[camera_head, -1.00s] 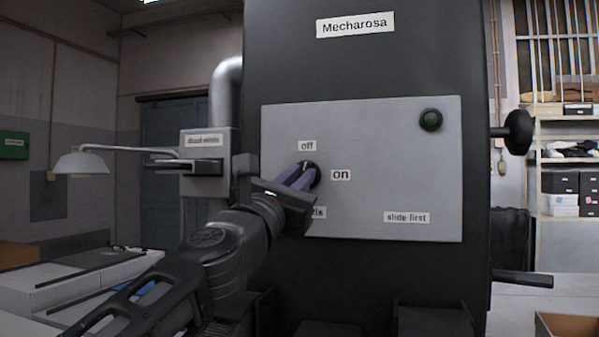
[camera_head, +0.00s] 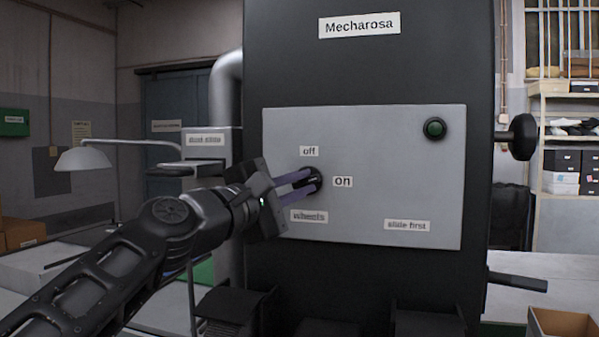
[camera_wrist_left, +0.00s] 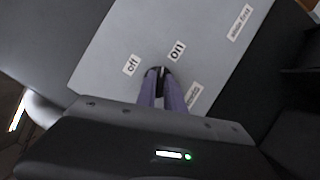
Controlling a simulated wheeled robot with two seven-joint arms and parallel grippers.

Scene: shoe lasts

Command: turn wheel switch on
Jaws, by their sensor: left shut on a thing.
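The wheel switch (camera_head: 316,181) is a round black knob on the grey panel (camera_head: 375,130) of the dark Mecharosa machine. The "off" label (camera_head: 309,151) is above it, the "on" label (camera_head: 343,182) to its right and the "wheels" label (camera_head: 309,216) below it. My left gripper (camera_head: 308,182) reaches in from the left, and its purple fingers are shut on the knob. In the left wrist view the fingers (camera_wrist_left: 162,88) meet at the dark knob, mostly hiding it; I cannot make out its pointer direction. My right gripper does not show.
A black handle (camera_head: 522,136) sticks out on the machine's right side. A lamp (camera_head: 83,159) and a labelled dust box (camera_head: 204,145) stand left of the machine.

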